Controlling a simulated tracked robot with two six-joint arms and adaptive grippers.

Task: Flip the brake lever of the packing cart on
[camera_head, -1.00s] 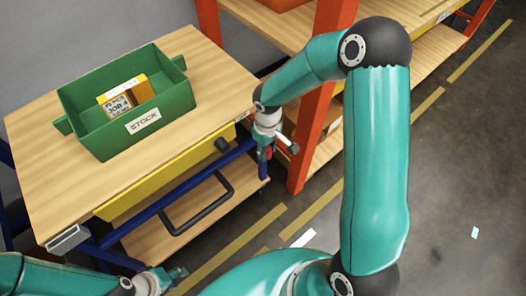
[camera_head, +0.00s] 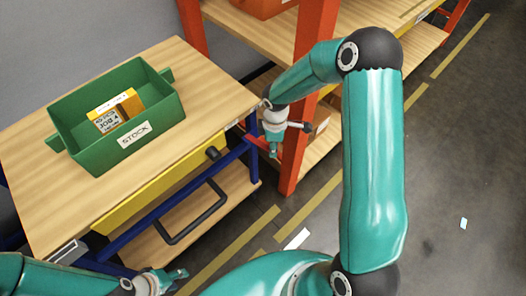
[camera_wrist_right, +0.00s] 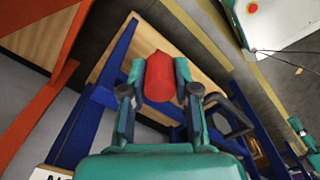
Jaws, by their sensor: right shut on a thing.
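The packing cart (camera_head: 215,85) has a wooden top, a yellow side panel and a blue frame. My right gripper (camera_head: 273,150) is at the cart's near right corner, pointing down. In the right wrist view, the right gripper's fingers (camera_wrist_right: 158,85) stand on both sides of a red piece, which looks like the brake lever (camera_wrist_right: 158,75), and are shut on it. My left gripper (camera_head: 177,277) is empty and looks open, low in front of the cart.
A green STOCK bin (camera_head: 160,108) holding a yellow box (camera_head: 115,108) stands on the cart top. A black handle (camera_head: 195,215) and black knob (camera_head: 212,153) are on the cart's near side. An orange shelf post (camera_head: 302,110) stands close right of my right gripper.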

